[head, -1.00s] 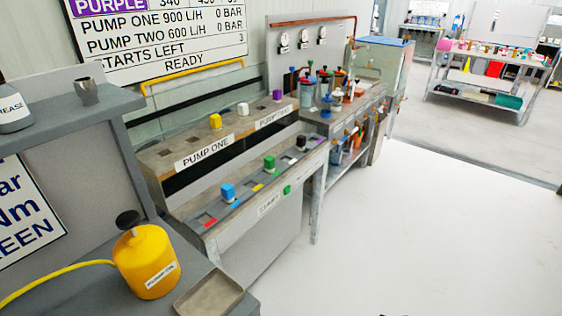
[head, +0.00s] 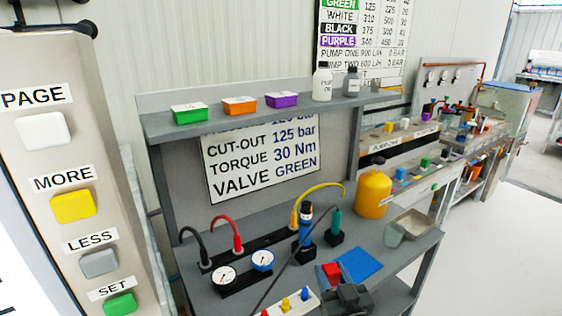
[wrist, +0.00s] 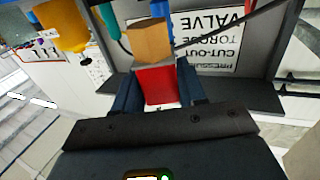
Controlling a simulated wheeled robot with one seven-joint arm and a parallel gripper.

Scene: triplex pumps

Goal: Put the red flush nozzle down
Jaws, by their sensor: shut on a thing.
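The red flush nozzle (head: 332,271) shows as a red block in my gripper (head: 341,285), low in the middle of the head view. It is above the grey bench (head: 404,262), left of a flat blue mat (head: 361,264). In the wrist view my gripper (wrist: 157,84) has a dark finger on each side of the red nozzle (wrist: 158,88). A tan block (wrist: 149,41) shows just beyond the red part; I cannot tell if it belongs to the nozzle. I cannot tell whether the nozzle touches anything below, as its underside is hidden.
A yellow canister (head: 373,194), a metal tray (head: 414,222) and a grey cup (head: 390,235) stand at the right. A blue upright tool (head: 305,224), a green fitting (head: 335,230) and gauges (head: 224,276) stand left and behind. A knobbed strip (head: 285,305) is in front.

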